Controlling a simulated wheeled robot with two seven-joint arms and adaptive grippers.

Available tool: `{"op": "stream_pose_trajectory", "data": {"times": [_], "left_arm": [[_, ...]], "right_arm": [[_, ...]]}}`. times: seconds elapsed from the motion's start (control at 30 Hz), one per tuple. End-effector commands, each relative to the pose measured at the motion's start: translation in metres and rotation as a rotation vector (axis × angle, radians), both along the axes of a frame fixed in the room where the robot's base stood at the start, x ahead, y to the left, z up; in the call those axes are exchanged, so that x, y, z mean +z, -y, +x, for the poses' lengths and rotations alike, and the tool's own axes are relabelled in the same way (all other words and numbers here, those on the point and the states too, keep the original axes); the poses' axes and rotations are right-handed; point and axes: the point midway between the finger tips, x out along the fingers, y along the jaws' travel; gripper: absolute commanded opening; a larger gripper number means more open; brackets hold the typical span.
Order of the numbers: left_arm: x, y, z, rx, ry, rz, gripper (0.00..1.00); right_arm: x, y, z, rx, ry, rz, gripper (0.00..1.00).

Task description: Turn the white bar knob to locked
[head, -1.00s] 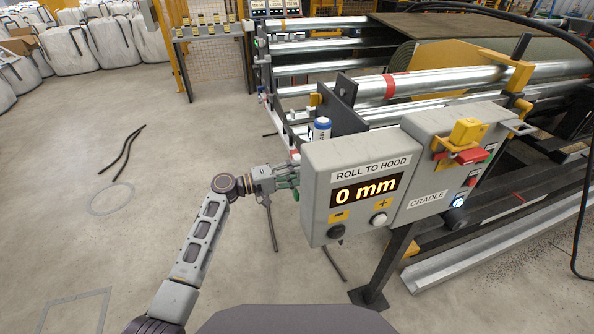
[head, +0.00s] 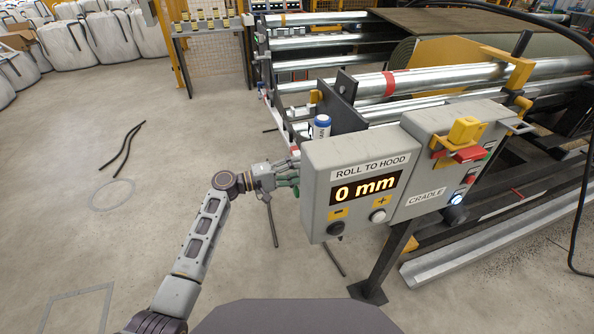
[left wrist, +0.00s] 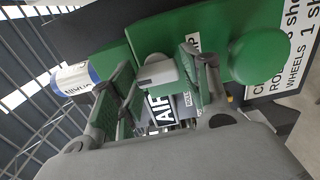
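The white bar knob (left wrist: 157,72) shows in the left wrist view as a pale grey-white bar on a green panel (left wrist: 215,35). My left gripper (left wrist: 157,62) has one finger on each side of the knob. The fingers look spread, with narrow gaps to the bar; contact is hard to judge. A partly hidden label reading "AIR" (left wrist: 163,114) lies below the knob. In the head view my left gripper (head: 288,172) is at the left side of the grey control box (head: 318,228), which hides the knob. My right gripper is not in view.
The box carries a "0 mm" display (head: 366,188) and several buttons. A blue-and-white cylinder (head: 320,127) stands behind it and also shows in the left wrist view (left wrist: 73,77). Steel rollers (head: 445,76) lie behind. The floor at left is mostly clear.

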Motion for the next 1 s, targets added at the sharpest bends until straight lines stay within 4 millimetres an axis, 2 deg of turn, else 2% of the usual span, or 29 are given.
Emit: {"op": "stream_pose_trajectory", "data": {"times": [0.07,0.57,0.77,1.0], "left_arm": [[0.0,0.0,0.0,0.0,0.001,0.0,0.61],[0.001,-0.006,-0.002,0.0,0.002,0.001,0.61],[0.0,-0.023,-0.008,-0.001,0.002,0.002,0.61],[0.0,-0.056,-0.019,0.001,0.002,0.002,0.61]], "right_arm": [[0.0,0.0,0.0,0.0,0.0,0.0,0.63],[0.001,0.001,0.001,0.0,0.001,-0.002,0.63],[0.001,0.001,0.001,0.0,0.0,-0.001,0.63],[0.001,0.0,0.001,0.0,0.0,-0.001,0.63]]}}
